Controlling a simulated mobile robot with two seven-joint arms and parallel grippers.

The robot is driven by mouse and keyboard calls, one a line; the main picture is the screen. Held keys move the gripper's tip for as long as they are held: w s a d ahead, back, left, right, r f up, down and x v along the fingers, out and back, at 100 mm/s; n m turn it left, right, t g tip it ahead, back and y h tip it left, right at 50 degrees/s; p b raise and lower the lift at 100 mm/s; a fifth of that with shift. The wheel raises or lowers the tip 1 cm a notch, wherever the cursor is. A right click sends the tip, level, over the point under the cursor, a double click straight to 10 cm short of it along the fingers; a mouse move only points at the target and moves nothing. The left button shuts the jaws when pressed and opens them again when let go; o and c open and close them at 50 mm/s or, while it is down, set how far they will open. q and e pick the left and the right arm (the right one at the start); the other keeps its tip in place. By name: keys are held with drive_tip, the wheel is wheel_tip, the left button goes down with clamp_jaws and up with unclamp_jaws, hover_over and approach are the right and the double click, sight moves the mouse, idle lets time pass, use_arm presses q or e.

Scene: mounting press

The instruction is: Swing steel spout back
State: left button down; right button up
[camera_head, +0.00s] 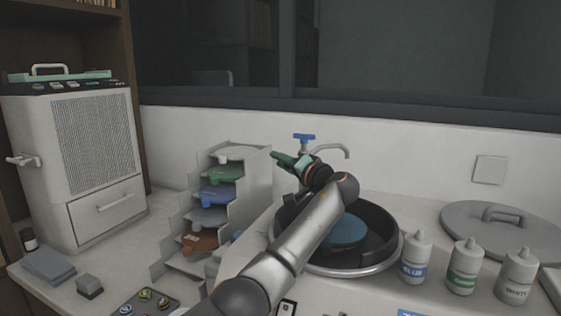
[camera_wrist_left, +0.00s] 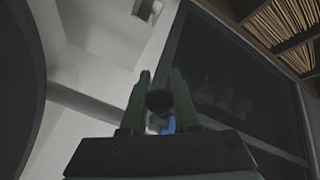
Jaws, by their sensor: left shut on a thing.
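The steel spout (camera_head: 334,148) curves to the right from the tap behind the basin, and its tip is clear of my gripper. A blue tap handle (camera_head: 304,137) sits on top of the tap and shows small behind the fingers in the left wrist view (camera_wrist_left: 168,126). My left gripper (camera_head: 288,160) is in front of the tap, hiding its column. In the left wrist view its green fingers are shut on a small dark round knob (camera_wrist_left: 159,100). How the knob joins the spout is hidden. My right gripper is out of view.
A dark round basin (camera_head: 388,222) with a blue disc lies under my arm. A stepped rack (camera_head: 250,165) stands close to the left. Several bottles (camera_head: 464,268) and a lid (camera_head: 535,235) are at the right. A white press (camera_head: 100,150) stands far left.

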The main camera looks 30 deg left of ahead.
use_arm(q)
drive_tip(key=shift+f, duration=0.1)
drive_tip(key=c, duration=0.7)
unclamp_jaws()
drive_tip(key=shift+o, duration=0.2)
drive_tip(key=shift+d, duration=0.15)
drive_tip(key=b+v, duration=0.2)
drive_tip(key=v, duration=1)
drive_tip(key=shift+d, duration=0.2)
